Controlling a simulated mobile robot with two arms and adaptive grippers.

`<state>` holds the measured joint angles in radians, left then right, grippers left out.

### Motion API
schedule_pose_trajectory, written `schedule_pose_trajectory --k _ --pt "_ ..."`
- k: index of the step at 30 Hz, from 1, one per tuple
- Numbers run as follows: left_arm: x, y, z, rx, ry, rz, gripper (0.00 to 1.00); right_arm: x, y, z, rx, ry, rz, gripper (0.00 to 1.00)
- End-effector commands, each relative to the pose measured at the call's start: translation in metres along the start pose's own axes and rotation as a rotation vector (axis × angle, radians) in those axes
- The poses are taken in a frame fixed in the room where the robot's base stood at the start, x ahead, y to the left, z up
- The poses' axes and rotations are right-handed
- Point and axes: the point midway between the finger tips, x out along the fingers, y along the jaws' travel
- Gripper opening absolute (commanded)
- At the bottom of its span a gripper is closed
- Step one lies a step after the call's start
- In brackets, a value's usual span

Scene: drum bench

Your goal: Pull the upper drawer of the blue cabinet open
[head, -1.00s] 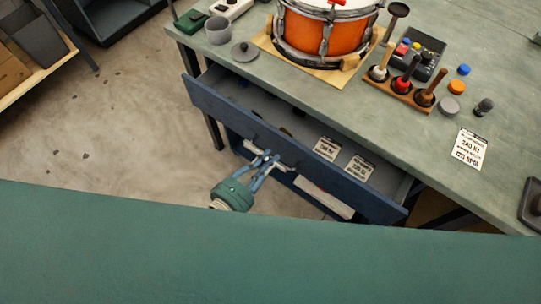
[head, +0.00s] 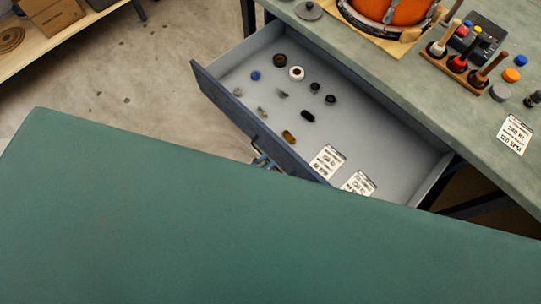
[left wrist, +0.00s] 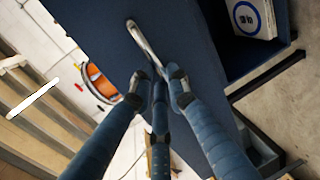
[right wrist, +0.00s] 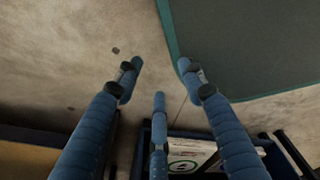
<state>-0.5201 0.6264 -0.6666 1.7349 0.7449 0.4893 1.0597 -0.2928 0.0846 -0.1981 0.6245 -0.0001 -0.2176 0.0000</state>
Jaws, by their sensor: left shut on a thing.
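The upper drawer (head: 240,112) of the blue cabinet is pulled well out from under the bench in the head view, its grey inside showing. Its pale bar handle (left wrist: 143,43) shows on the dark blue front in the left wrist view. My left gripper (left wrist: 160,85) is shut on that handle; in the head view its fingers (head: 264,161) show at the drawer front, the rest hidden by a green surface. My right gripper (right wrist: 160,80) has its fingers apart with nothing between them, above the floor.
Several small parts and two printed labels (head: 327,161) lie in the drawer. On the bench (head: 420,103) are an orange drum (head: 395,10), a tool rack (head: 455,65) and a label. A large green surface (head: 200,220) covers the foreground. Bare floor (head: 150,80) lies left of the drawer.

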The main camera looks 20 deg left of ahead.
Motion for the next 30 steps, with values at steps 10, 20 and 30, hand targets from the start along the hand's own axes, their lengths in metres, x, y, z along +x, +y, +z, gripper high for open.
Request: schedule_pose_trajectory --k 10,20,30 --pt "-0.005 -0.002 0.000 0.000 -0.001 -0.001 0.00 -0.001 -0.003 0.012 0.000 -0.018 -0.003 0.40" --pt "-0.005 -0.002 0.000 0.000 0.000 -0.001 0.35 0.000 -0.009 0.011 0.002 -0.016 -0.011 0.40" --pt "-0.016 -0.002 0.000 -0.001 0.000 -0.002 0.35 0.000 -0.006 0.008 -0.001 -0.012 -0.007 0.40"
